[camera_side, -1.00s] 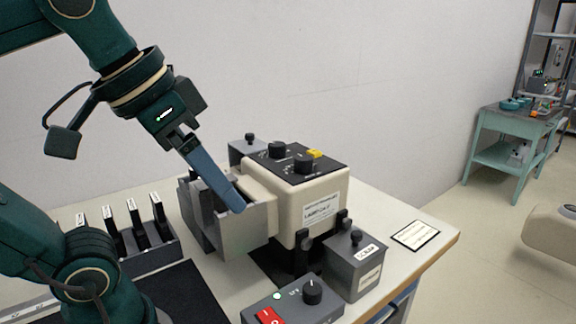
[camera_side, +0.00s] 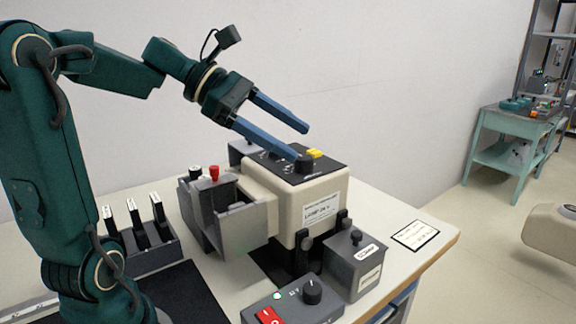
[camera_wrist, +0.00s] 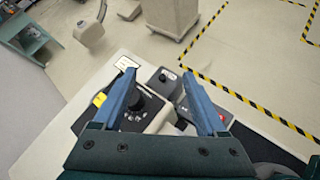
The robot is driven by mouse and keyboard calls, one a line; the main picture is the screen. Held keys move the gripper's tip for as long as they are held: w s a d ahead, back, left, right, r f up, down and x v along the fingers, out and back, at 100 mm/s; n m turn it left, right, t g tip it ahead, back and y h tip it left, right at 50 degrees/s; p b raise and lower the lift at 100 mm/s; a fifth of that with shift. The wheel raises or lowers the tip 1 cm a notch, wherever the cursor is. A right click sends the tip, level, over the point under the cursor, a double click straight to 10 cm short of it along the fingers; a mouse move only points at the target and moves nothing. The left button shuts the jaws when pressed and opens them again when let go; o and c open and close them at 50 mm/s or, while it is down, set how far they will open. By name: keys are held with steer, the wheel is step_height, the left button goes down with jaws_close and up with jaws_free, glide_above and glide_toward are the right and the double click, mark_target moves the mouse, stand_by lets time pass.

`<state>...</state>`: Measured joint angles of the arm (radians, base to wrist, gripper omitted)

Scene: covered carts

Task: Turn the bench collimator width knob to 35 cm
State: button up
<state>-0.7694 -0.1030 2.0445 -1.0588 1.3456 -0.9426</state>
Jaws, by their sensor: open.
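The collimator is a cream box (camera_side: 315,205) with a black top panel. One black knob (camera_side: 304,163) shows on the panel near its front edge. A second knob seen earlier is hidden behind my gripper's near finger. My gripper (camera_side: 302,147) hangs above the panel, tilted down to the right, with its two long blue fingers spread and empty. The near fingertip overlaps the visible knob; I cannot tell if they touch. In the wrist view, a black knob (camera_wrist: 146,102) shows between the open fingers (camera_wrist: 160,82), closer to the left one. Its scale is unreadable.
A grey slotted holder (camera_side: 238,228) with a red-topped piece (camera_side: 214,173) adjoins the box. A yellow piece (camera_side: 314,153) sits on the panel. A grey knobbed box (camera_side: 355,265), a red-switch box (camera_side: 292,305) and a plate rack (camera_side: 160,250) stand nearby. A card (camera_side: 415,235) lies right.

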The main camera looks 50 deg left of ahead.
mark_target(302, 157)
steer(key=a+n+t, duration=0.1)
steer(key=a+n, duration=0.1)
steer(key=w+a+n+t, duration=0.1)
steer(key=a+n, duration=0.1)
steer(key=w+a+n, duration=0.1)
steer(key=a, duration=0.1)
steer(key=shift+r+n+t+y, duration=0.15)
steer(key=shift+n+t+y, duration=0.25)
steer(key=f, duration=0.4)
steer(key=shift+d+f, duration=0.2)
steer(key=shift+f, duration=0.25)
steer(key=shift+x, duration=2.55)
steer(key=shift+h, duration=0.3)
jaws_close()
